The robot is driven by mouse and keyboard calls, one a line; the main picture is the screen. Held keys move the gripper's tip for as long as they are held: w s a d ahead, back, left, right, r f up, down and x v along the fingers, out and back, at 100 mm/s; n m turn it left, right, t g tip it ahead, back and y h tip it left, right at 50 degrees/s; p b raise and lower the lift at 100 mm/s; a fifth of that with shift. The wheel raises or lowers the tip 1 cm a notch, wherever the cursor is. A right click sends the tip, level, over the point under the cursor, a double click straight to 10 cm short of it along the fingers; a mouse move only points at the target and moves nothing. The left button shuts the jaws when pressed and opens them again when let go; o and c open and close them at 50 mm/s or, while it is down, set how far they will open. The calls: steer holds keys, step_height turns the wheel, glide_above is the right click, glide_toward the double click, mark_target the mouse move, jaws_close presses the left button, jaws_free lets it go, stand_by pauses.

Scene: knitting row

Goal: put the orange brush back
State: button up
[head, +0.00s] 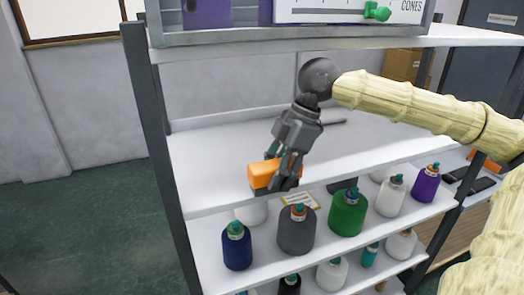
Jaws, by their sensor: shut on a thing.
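The orange brush (263,173) is an orange block with a dark underside. It is at the front part of the white middle shelf (220,176), near the front edge. My gripper (281,175) comes down from above right and is shut on the orange brush. The fingers cover the brush's right part. I cannot tell whether the brush touches the shelf or is held just above it.
Below is a shelf with several yarn cones, among them a navy cone (237,248), a grey cone (297,232) and a green cone (348,214). A dark upright post (160,130) bounds the left side. The upper shelf (330,46) hangs overhead. The middle shelf's left part is clear.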

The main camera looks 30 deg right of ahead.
steer(key=w, duration=0.2)
steer(key=w+d+p, duration=0.1)
steer(key=w, duration=0.1)
steer(key=w+p, duration=0.1)
steer(key=w, duration=0.1)
steer(key=shift+d, duration=0.3)
steer(key=w+p, duration=0.1)
steer(key=w+d, duration=0.1)
steer(key=w, duration=0.1)
steer(key=shift+w+r+p, duration=0.15)
steer(key=shift+w+p, duration=0.1)
steer(key=shift+p, duration=0.1)
steer(key=shift+w+f+p, duration=0.25)
steer(key=shift+f+p, duration=0.05)
steer(key=shift+a+f, duration=0.1)
steer(key=shift+f, duration=0.25)
steer(key=shift+s+f, duration=0.15)
steer(key=shift+f, duration=0.1)
steer(key=o, duration=0.9)
steer(key=shift+r, duration=0.1)
